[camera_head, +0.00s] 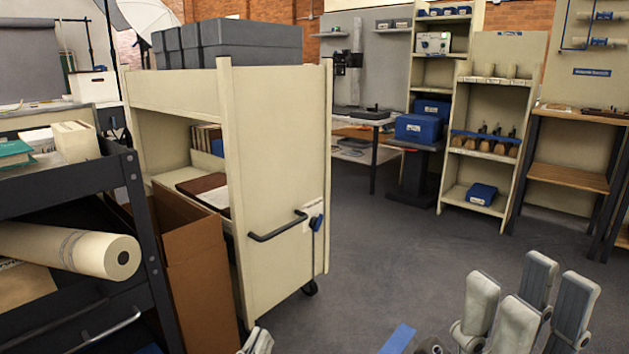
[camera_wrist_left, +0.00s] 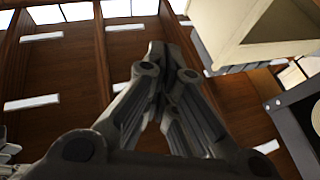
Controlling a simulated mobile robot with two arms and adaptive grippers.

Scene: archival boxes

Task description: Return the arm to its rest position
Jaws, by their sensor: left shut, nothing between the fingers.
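My left gripper (camera_head: 257,342) shows only as a small grey tip at the bottom edge of the head view, in front of the cream cart. In the left wrist view my left gripper (camera_wrist_left: 166,65) points upward with its fingers brought together and nothing between them. Wooden ceiling is behind it. My right gripper (camera_head: 526,305) stands at the lower right of the head view over bare floor. Its grey fingers point up and are spread apart, with nothing seen between them. Most of both arms is out of view.
A cream cart (camera_head: 279,200) with grey boxes (camera_head: 250,42) on top stands centre left. A brown open box (camera_head: 190,265) stands beside it. A dark shelf cart (camera_head: 140,220) holds a paper roll (camera_head: 75,250) at left. Shelves (camera_head: 488,130) line the back; the grey floor (camera_head: 400,260) between is clear.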

